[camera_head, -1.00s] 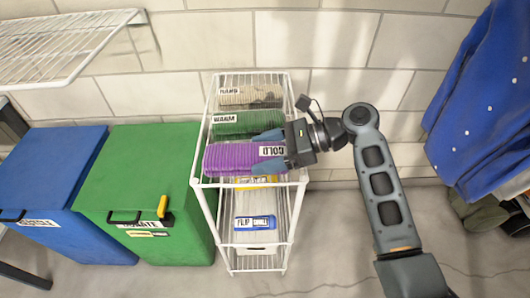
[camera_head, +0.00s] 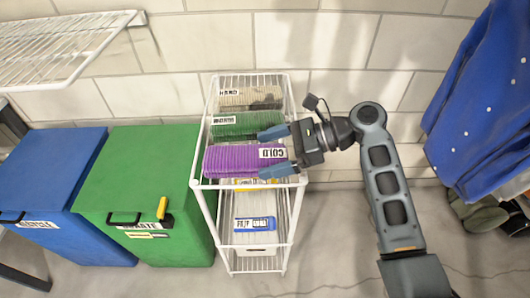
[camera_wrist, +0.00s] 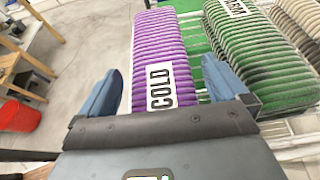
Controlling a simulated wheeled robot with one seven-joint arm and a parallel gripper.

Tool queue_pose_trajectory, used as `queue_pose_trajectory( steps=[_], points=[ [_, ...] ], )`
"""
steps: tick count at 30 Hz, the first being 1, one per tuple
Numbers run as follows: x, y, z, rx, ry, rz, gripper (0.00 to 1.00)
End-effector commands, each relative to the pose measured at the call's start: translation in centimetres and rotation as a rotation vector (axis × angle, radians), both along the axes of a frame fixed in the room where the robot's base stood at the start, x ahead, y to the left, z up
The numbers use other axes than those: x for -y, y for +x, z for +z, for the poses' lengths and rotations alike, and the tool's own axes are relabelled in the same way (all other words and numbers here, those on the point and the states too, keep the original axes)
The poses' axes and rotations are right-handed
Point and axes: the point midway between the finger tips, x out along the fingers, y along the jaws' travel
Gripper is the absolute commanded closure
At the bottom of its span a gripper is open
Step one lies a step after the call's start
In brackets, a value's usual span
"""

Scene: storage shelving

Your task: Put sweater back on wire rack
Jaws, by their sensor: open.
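A purple folded sweater (camera_head: 232,159) with a white COLD label lies on the top shelf of the white wire rack (camera_head: 290,180), at its front. It also shows in the wrist view (camera_wrist: 158,45), between and just ahead of the fingers. My gripper (camera_head: 272,152) is open at the rack's right side, with its blue fingertips near the labelled end of the purple sweater. A green sweater (camera_head: 238,123) and a beige-grey one (camera_head: 240,99) lie behind it on the same shelf. The green one also shows in the wrist view (camera_wrist: 255,55), beside the right finger.
A green bin (camera_head: 140,175) and a blue bin (camera_head: 60,180) stand left of the rack. A lower rack shelf holds a labelled white container (camera_head: 255,215). A blue garment (camera_head: 490,100) hangs at the right. A wire shelf (camera_head: 65,45) juts out at upper left.

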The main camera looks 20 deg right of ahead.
Motion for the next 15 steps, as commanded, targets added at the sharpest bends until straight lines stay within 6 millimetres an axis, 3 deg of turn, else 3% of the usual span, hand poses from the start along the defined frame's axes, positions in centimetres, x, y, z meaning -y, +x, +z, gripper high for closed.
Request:
queue_pose_trajectory(
  steps=[9, 15],
  points=[
    [5.8, -1.8, 2.6, 0.002, -0.001, -0.003, 0.0],
    [8.3, -2.6, 3.7, 0.001, 0.0, -0.003, 0.0]
  ],
)
